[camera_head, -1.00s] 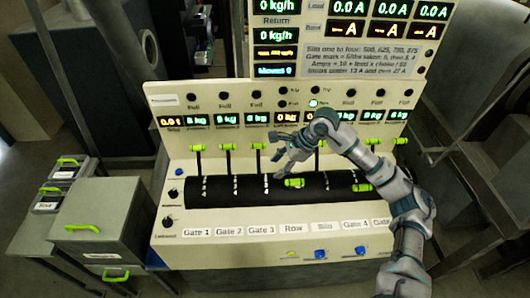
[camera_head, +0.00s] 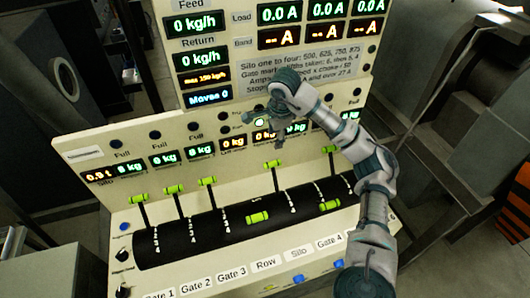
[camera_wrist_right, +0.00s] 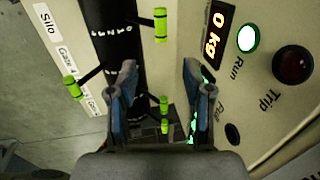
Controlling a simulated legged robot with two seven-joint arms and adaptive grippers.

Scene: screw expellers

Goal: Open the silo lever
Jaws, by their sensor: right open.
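The silo lever has a lime green handle (camera_head: 273,163) on a dark stem. It stands upright behind the black drum (camera_head: 180,238), in line with the Silo label (camera_head: 298,252). In the right wrist view this handle (camera_wrist_right: 160,22) is near the top, ahead of the fingers and apart from them. My right gripper (camera_head: 260,121) is above the handle, in front of the display row. Its two fingers (camera_wrist_right: 160,80) are spread with no handle held between them. My left gripper is not in view.
The row lever handle (camera_head: 258,217) and gate 4 handle (camera_head: 330,205) are lowered towards the labels. Gate 1 (camera_head: 138,198), gate 2 (camera_head: 173,189) and gate 3 (camera_head: 207,181) handles stand upright. A red Trip button (camera_wrist_right: 294,64) is on the panel.

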